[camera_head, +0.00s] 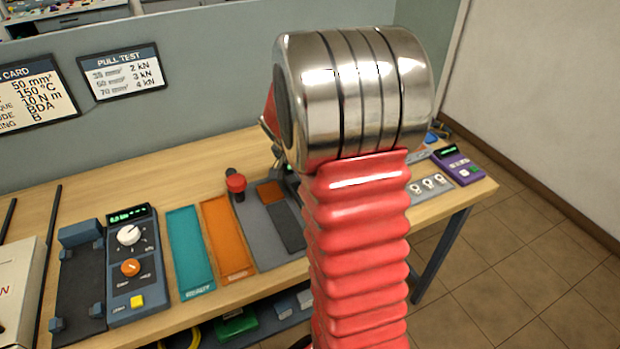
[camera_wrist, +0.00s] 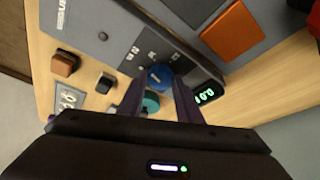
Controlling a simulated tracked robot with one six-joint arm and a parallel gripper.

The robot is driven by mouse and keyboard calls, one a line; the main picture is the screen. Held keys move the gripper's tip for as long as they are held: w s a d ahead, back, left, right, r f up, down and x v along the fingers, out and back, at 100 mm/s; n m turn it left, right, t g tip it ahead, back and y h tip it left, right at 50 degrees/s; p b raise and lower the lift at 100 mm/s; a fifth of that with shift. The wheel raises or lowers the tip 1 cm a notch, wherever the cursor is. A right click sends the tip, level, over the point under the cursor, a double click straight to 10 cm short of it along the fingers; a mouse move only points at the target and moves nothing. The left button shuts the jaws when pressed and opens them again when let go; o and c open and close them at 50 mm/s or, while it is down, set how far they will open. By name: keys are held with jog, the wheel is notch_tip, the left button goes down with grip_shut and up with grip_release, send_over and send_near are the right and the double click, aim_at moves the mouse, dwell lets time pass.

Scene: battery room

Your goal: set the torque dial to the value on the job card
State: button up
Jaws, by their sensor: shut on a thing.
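In the wrist view, a round blue dial (camera_wrist: 160,75) with a pale mark sits on a dark grey panel. My gripper (camera_wrist: 160,83) is shut on the dial, with a dark finger on each side of it. A small black display (camera_wrist: 207,94) beside the right finger shows green digits that look like "0.0"; a leading digit may be hidden. The job card (camera_head: 38,92) hangs on the partition in the head view, its left side cut off; it shows 50 mm², 150 °C, 10 N m, BDA and B. My arm hides the gripper in the head view.
The wrist view shows a teal round thing (camera_wrist: 151,102) just below the dial and an orange pad (camera_wrist: 233,30). In the head view, a blue control box (camera_head: 133,265), teal tray (camera_head: 190,252), orange tray (camera_head: 227,238) and purple meter (camera_head: 457,165) stand on the wooden bench.

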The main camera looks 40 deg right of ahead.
jog(key=shift+w+m+g, duration=0.1)
jog(key=shift+m+g, duration=0.4)
jog(key=shift+m, duration=0.8)
jog(key=o, duration=1)
jog(key=shift+o, duration=0.2)
jog(key=v, duration=1.3)
jog(key=shift+a+r, duration=0.2)
jog(key=shift+r, duration=0.05)
